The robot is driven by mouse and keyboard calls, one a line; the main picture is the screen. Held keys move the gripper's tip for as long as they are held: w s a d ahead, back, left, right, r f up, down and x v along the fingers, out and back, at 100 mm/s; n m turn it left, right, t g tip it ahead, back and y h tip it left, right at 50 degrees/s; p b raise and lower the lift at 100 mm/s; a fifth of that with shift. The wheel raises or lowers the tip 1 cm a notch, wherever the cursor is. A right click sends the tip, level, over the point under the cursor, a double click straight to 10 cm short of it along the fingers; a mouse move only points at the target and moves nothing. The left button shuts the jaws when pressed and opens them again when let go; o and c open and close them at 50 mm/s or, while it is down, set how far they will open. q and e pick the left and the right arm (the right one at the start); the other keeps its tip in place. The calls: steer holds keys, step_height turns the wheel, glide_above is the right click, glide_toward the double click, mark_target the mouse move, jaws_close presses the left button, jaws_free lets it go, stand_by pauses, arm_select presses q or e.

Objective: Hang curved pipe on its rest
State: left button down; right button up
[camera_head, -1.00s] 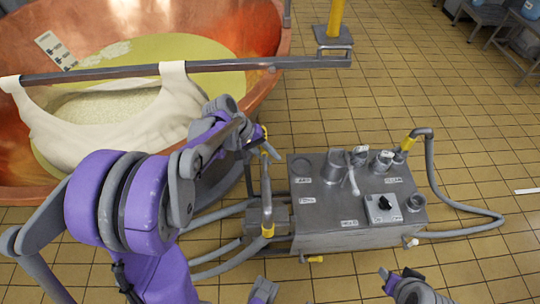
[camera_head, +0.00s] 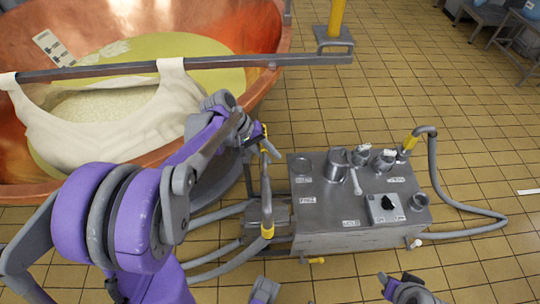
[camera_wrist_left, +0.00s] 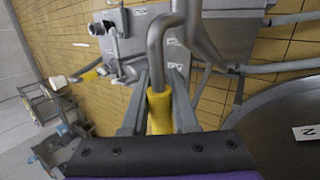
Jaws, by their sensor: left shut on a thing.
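My left gripper (camera_head: 258,136) is shut on the yellow grip of the curved pipe (camera_head: 266,190), beside the pump cart and in front of the copper vat. In the left wrist view, the yellow grip (camera_wrist_left: 160,112) sits between the two fingers, and the grey pipe rises from it and bends over to the right. In the head view the pipe runs down toward a yellow collar (camera_head: 267,231) by the cart's left side. I cannot tell which part is its rest. Part of my right gripper (camera_head: 392,284) shows at the bottom edge; its jaws are unclear.
The steel pump cart (camera_head: 340,222) has knobs, a lever and a switch box on top. A grey hose (camera_head: 470,230) loops out on its right. The copper vat (camera_head: 270,30) with a bar and cloth fills the upper left.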

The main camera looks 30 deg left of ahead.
arm_select(q)
step_height(320, 180, down, 15)
steer(key=b, duration=1)
steer(key=shift+w+t+y, duration=0.25)
steer(key=shift+t+y, duration=0.05)
steer(key=shift+t, duration=0.1)
steer(key=shift+a+f, duration=0.1)
steer(key=shift+f, duration=0.35)
stand_by(0.7)
steer(key=c, duration=0.6)
jaws_free()
steer(key=p+v, duration=0.3)
steer(key=v, duration=0.8)
steer(key=s+d+f+m+t+y, duration=0.15)
steer(key=s+d+m+y, duration=0.5)
steer(key=s+d, duration=0.75)
step_height(320, 180, up, 18)
steer(key=a+p, duration=0.2)
steer(key=p, duration=1.4)
steer(key=shift+w+a+h, duration=0.3)
steer(key=shift+w+h, duration=0.05)
steer(key=shift+w, duration=0.05)
